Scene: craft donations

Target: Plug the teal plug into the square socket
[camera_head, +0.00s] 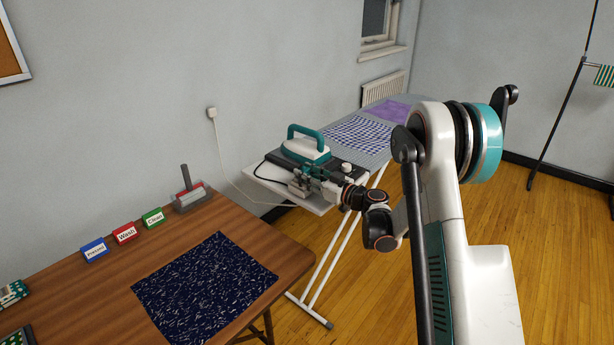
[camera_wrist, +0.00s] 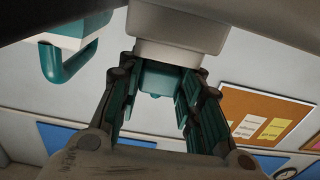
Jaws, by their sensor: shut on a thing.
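My gripper (camera_head: 303,184) is at the near side of the white and teal iron (camera_head: 306,150) on the ironing board. In the wrist view its fingers (camera_wrist: 162,80) are closed around a teal block, which I take to be the teal plug (camera_wrist: 160,77). A pale, stepped white block (camera_wrist: 180,38) lies directly against the teal block; I cannot tell whether they are joined. The iron's teal handle (camera_wrist: 70,62) shows at the upper left of the wrist view. I cannot make out the square socket with certainty in either view.
The ironing board (camera_head: 372,135) carries folded checked and purple cloth. A white wall outlet (camera_head: 211,112) has a pale cord running down to the board. The wooden table (camera_head: 110,290) at left holds Wash, Clean and other label blocks, a grey-handled tool (camera_head: 188,192) and a dark speckled cloth (camera_head: 205,285).

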